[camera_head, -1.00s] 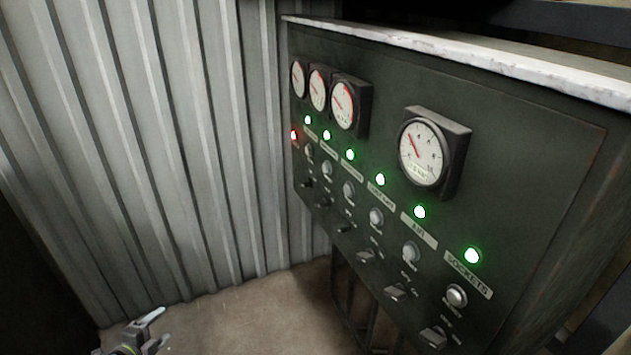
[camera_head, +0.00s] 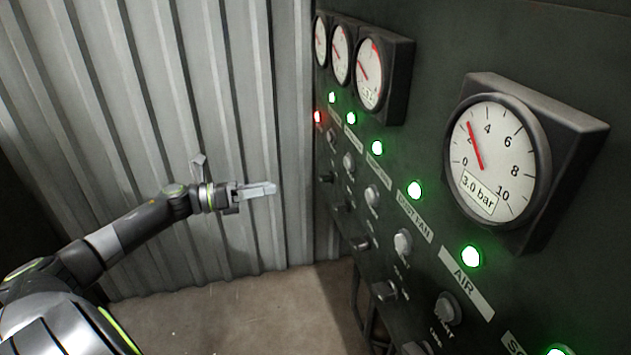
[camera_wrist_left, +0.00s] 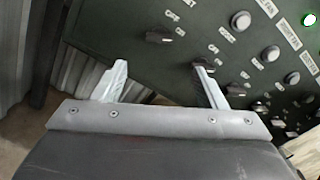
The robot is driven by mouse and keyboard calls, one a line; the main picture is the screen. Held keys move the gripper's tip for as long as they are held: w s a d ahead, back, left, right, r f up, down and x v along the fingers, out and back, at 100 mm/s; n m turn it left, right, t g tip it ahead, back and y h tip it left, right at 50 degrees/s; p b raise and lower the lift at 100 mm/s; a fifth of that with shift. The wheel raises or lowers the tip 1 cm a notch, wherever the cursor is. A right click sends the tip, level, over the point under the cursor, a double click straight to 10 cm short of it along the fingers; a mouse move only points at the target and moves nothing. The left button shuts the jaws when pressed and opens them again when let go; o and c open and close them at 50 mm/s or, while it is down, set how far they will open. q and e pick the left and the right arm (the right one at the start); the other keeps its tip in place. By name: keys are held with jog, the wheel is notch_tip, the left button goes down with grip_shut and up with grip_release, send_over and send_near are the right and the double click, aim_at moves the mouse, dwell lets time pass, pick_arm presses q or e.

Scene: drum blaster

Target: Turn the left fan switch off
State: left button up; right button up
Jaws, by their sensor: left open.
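The dark green control panel (camera_head: 590,300) has a row of small switches below its buttons. The leftmost switch (camera_head: 327,178) is small and dark in the head view. In the left wrist view a dark switch knob (camera_wrist_left: 158,38) with OFF and ON marks lies in line with a label ending in FAN (camera_wrist_left: 266,7). I cannot tell its setting surely. My left gripper (camera_head: 237,172) is open and empty, left of the panel and apart from it. In the left wrist view its fingers (camera_wrist_left: 160,66) spread below that knob. My right gripper is not in view.
Neighbouring switches (camera_head: 360,243), round buttons (camera_head: 403,242) and lit green lamps (camera_head: 414,190) sit close together on the panel. Gauges (camera_head: 497,160) stick out above them. A corrugated metal wall (camera_head: 235,90) stands behind my left arm. The floor (camera_head: 240,320) looks clear.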

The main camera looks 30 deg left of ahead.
aim_at(320, 179)
pick_arm(q)
jog(key=p+x, duration=0.1)
jog(key=x, duration=1)
jog(key=shift+w, duration=0.15)
jog(key=shift+w+d, duration=0.35)
jog(key=shift+w, duration=0.05)
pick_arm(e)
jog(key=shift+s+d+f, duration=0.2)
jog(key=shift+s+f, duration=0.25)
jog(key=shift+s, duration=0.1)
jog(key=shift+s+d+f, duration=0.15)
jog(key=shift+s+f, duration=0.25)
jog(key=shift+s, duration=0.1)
pick_arm(q)
jog(key=c, duration=1)
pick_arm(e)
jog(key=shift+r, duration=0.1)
